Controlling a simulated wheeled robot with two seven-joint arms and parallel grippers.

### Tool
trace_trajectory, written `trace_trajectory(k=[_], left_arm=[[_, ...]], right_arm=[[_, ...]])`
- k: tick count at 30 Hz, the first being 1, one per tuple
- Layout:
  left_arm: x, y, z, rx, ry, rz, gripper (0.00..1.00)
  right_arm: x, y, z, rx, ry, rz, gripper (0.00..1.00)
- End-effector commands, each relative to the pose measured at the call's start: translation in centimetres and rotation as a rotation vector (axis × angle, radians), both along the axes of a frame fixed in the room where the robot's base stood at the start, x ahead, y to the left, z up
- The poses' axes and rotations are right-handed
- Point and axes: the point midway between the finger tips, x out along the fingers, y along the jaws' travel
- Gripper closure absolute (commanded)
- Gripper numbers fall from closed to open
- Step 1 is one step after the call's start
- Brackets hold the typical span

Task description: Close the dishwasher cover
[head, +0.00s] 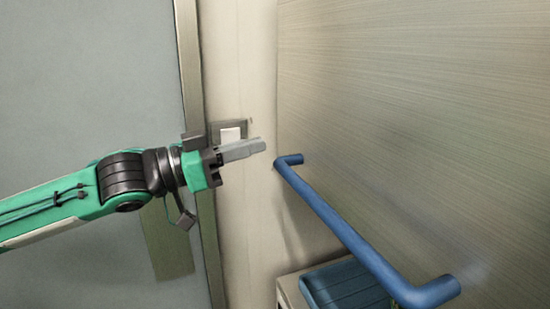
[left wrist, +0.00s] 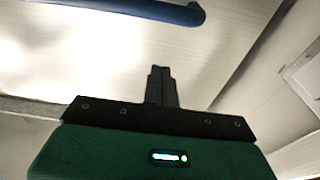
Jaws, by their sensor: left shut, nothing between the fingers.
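The dishwasher cover (head: 420,120) is a large brushed-metal panel that fills the right side of the head view. A blue bar handle (head: 350,235) runs along it from the centre to the lower right. My left gripper (head: 258,147) is shut and empty, just left of the handle's far end, with a small gap showing between them. In the left wrist view, the shut fingers (left wrist: 161,85) point up the picture, and the blue handle (left wrist: 150,10) shows beyond them at the top. My right gripper is not in view.
A grey panel (head: 90,80) with a metal-coloured edge stands on the left, behind my left arm. A wall switch (head: 230,132) is on the pale wall behind the gripper. A blue-topped item (head: 345,287) lies below the handle. Free room lies between the wall and the cover.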

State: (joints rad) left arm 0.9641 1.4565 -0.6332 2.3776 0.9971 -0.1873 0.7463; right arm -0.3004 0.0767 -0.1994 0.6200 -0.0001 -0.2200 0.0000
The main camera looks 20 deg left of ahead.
Motion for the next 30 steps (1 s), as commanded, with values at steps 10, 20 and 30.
trace_trajectory(k=[10,20,30], left_arm=[[2.5,-2.6,0.8,-0.003,0.000,-0.003,1.00],[3.8,-3.7,-1.3,0.003,0.005,0.003,1.00],[3.4,-3.4,-3.1,0.000,0.002,0.001,1.00]], right_arm=[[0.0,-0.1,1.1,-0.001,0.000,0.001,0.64],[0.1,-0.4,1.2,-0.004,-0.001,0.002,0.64],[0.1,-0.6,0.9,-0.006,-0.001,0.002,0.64]])
